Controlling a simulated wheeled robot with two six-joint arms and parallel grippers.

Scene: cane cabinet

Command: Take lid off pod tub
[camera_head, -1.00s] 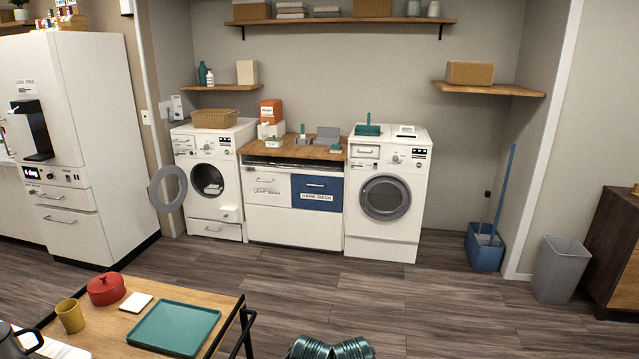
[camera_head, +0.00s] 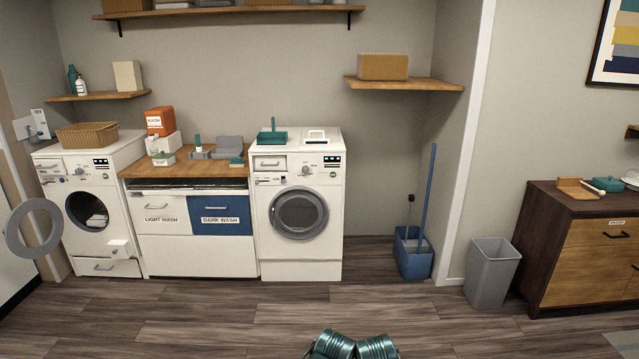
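Neither of my grippers shows in the head view. Only teal ribbed parts, apparently my own, show at the bottom edge.
The left washer's round door (camera_head: 34,228) hangs open. A grey bin (camera_head: 491,273) and dark cabinet (camera_head: 566,250) stand right. The floor in front is clear.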

